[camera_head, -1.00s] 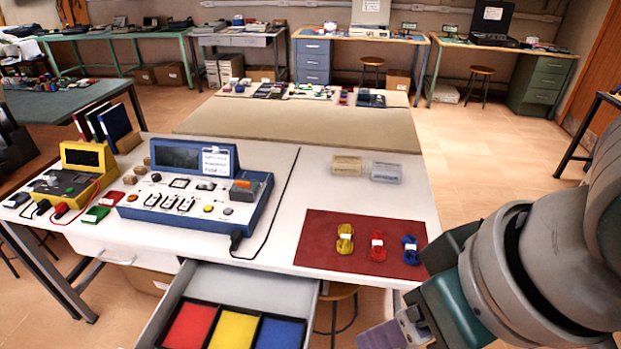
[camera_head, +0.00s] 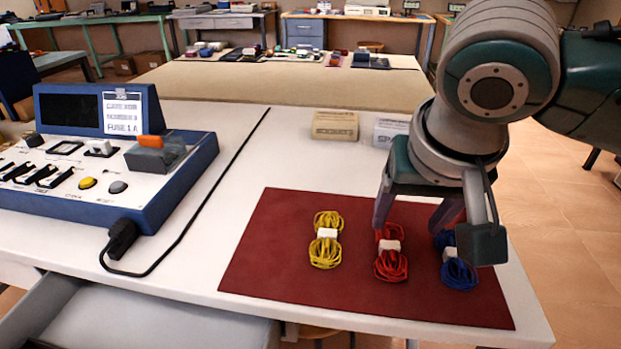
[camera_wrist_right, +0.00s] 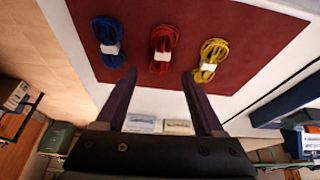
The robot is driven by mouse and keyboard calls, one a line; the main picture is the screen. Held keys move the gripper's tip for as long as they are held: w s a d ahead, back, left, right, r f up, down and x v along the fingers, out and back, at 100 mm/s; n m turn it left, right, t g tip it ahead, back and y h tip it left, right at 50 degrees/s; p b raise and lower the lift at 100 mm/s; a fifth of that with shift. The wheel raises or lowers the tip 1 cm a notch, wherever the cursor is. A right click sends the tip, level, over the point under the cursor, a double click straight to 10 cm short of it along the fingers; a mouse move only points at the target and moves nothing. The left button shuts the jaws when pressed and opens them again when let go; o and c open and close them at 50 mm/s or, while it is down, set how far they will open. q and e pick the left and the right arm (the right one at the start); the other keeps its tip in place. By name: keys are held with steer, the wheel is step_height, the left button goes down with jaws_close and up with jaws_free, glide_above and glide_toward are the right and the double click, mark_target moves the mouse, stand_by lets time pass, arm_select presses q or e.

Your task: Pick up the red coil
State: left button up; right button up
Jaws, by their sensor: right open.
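The red coil (camera_head: 391,264), a bundle of red cable with a white band, lies on the dark red mat (camera_head: 270,262) between the yellow coil (camera_head: 326,240) and the blue coil (camera_head: 458,273). My right gripper (camera_head: 412,226) is open and empty, above the mat at the far end of the red coil, hiding part of it and of the blue coil. In the right wrist view the red coil (camera_wrist_right: 163,48) lies ahead of and between the two open fingertips (camera_wrist_right: 158,75), apart from them. My left gripper is not in view.
A blue instrument panel (camera_head: 105,150) with a black cable stands on the left of the white table. Two small boxes, one beige (camera_head: 335,125) and one grey (camera_head: 388,130), stand behind the mat. An open drawer (camera_head: 140,318) juts out at the front left.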

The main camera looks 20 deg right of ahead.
mark_target(391, 245)
steer(key=x, duration=0.3)
steer(key=shift+s+a+f+b, duration=0.15)
steer(key=shift+f+b, duration=0.1)
steer(key=shift+b, duration=0.15)
steer(key=b+x, duration=0.1)
steer(key=x, duration=0.1)
steer(key=b+x, duration=0.1)
steer(key=x, duration=0.2)
steer(key=shift+w, duration=0.35)
steer(key=c, duration=0.3)
jaws_close()
